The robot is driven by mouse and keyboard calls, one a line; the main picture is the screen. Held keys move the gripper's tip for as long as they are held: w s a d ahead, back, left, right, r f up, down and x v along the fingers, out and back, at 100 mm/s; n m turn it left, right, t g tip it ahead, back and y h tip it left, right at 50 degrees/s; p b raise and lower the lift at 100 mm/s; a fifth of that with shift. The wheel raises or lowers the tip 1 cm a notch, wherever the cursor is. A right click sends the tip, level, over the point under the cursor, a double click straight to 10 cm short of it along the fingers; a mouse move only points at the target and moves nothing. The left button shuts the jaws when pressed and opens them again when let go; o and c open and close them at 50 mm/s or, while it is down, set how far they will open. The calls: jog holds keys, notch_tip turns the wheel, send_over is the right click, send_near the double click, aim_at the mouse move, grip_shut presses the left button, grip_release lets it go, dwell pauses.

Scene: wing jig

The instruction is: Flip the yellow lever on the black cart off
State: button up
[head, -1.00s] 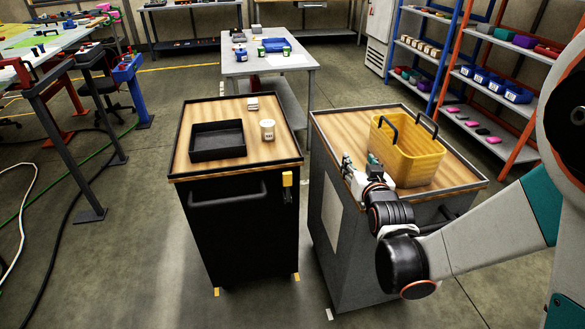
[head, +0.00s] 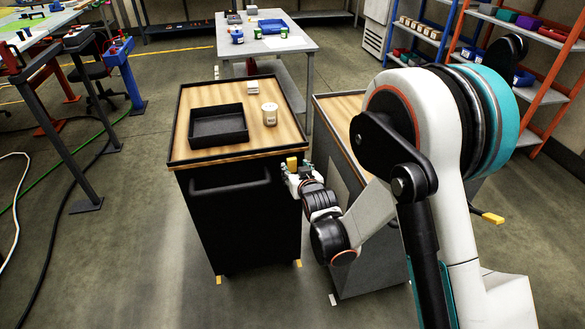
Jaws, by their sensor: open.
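The black cart (head: 240,215) stands in the middle of the head view, with a wooden top and a dark rim. The yellow lever (head: 292,162) is at the upper right of its front, near the corner. Only its upper part shows; my gripper hides the rest. My gripper (head: 299,175) is open, right at the lever in the picture. I cannot tell whether the fingers touch the lever or only stand close to it.
A black tray (head: 218,138), a white jar (head: 270,114) and a small white block (head: 253,88) are on the black cart. A grey cart (head: 349,264) stands close on the right, largely behind my arm. A white table (head: 262,45) is behind.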

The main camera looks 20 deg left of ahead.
aim_at(292, 165)
jog(key=shift+b+x, duration=0.65)
jog(key=shift+x, duration=2.05)
jog(key=shift+c, duration=0.5)
grip_shut()
